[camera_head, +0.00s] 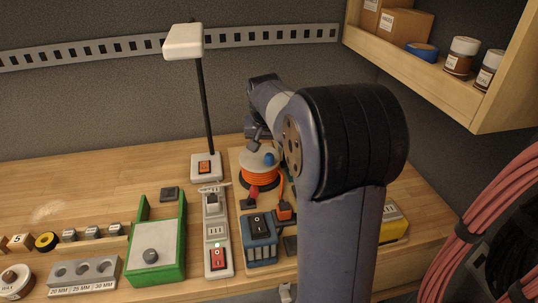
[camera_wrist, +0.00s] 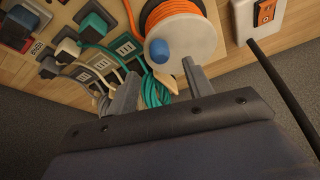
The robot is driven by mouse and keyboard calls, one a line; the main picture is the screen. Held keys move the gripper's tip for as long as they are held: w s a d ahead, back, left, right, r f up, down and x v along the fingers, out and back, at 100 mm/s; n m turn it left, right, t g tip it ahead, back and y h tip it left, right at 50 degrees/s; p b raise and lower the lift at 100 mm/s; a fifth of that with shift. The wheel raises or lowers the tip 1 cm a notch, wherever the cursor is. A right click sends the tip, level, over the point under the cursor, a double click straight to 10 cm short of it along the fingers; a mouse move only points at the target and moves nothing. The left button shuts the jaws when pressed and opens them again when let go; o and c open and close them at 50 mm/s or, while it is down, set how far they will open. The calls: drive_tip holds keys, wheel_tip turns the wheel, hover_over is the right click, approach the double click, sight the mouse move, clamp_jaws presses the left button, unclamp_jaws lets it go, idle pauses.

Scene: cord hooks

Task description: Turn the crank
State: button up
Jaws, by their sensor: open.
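A cord reel wound with orange cord (camera_head: 260,178) stands on the workbench, with a pale round top disc (camera_head: 252,163). A blue crank knob (camera_head: 269,158) sticks up near the disc's edge. In the wrist view the disc (camera_wrist: 195,42) and the blue knob (camera_wrist: 159,50) show close up. My gripper (camera_wrist: 161,68) is open, its two fingers apart, with the knob lying just beyond the gap between the fingertips. I cannot tell whether a finger touches the disc. In the head view my arm hides part of my gripper (camera_head: 257,137).
A lamp (camera_head: 184,42) on a thin black post stands left of the reel. A power strip (camera_head: 217,250), a blue switch box (camera_head: 260,240) and a green tray (camera_head: 141,263) stand in front. Teal cord (camera_wrist: 154,92) lies beside the reel. A wall shelf (camera_head: 450,88) is at the upper right.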

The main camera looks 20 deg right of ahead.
sight(266, 158)
drive_tip(key=p+x, duration=0.1)
drive_tip(key=x, duration=0.5)
drive_tip(key=shift+w+d+f, duration=0.1)
drive_tip(key=shift+w+f, duration=0.05)
drive_tip(key=shift+f, duration=0.25)
drive_tip(key=shift+c, duration=0.6)
drive_tip(key=c, duration=0.8)
drive_tip(key=shift+a+f+m+h+b, duration=0.1)
drive_tip(key=shift+a+m+h+b, duration=0.3)
drive_tip(key=shift+m+b, duration=0.5)
drive_tip(key=shift+c, duration=0.2)
drive_tip(key=shift+a+m+g, duration=0.2)
drive_tip(key=shift+m+g, duration=0.1)
drive_tip(key=shift+m, duration=0.2)
drive_tip(key=o, duration=1)
drive_tip(key=shift+c, duration=0.2)
